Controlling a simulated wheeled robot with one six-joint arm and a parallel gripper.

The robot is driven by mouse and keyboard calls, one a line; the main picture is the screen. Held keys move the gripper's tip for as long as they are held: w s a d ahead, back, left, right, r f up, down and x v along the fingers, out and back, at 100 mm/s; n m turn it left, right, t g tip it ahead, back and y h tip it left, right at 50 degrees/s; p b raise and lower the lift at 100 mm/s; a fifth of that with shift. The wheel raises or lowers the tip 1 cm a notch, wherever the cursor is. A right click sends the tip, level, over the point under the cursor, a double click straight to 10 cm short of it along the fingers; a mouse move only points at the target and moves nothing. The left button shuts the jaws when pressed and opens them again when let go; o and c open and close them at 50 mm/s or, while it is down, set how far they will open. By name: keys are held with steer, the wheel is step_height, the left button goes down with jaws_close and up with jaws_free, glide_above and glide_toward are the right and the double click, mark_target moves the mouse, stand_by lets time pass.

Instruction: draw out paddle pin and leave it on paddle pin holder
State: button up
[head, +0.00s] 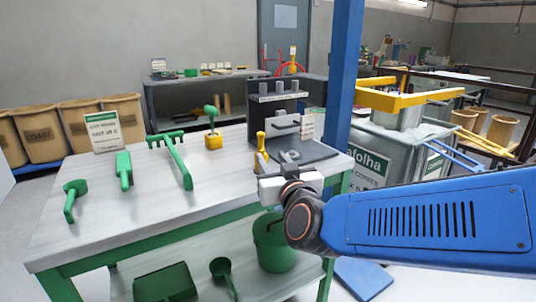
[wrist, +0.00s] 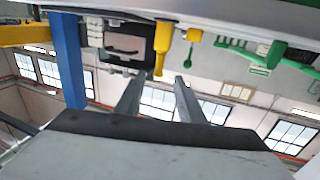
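A yellow upright piece with a rounded top (head: 261,140) stands on the table beside the dark stand; it appears to be the paddle pin. The yellow piece also shows in the wrist view (wrist: 163,38), beyond the fingertips and roughly between them. The dark stand (head: 320,150) has a black upright panel and a row of grey cylinders on top. I cannot tell which part is the paddle pin holder. My gripper (wrist: 158,85) is open and empty, with its two fingers spread. In the head view it is at the table's front edge, partly hidden by my wrist.
The table (head: 110,215) also holds a green scoop (head: 75,197), a green brush (head: 123,168), a green rake (head: 178,160) and a yellow block with a green knob (head: 212,141). A blue post (head: 345,70) rises right of the stand.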

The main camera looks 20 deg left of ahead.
steer(key=shift+v, duration=0.95)
steer(key=d+f+m+g+h, duration=0.15)
steer(key=d+f, duration=0.25)
steer(key=d, duration=0.8)
steer(key=d+f+g+h, duration=0.3)
steer(key=d+f, duration=0.1)
steer(key=d, duration=0.9)
steer(key=s+d+f+m+g+h, duration=0.2)
steer(key=s+d+f, duration=0.3)
steer(key=s+d, duration=0.4)
steer(key=s+d+f+m+g+h, duration=0.3)
steer(key=s+d, duration=0.6)
steer(key=d, duration=0.4)
step_height(320, 180, down, 2)
steer(key=shift+s+d+f+h, duration=0.1)
steer(key=shift+s+d+h, duration=0.1)
steer(key=shift+h, duration=0.25)
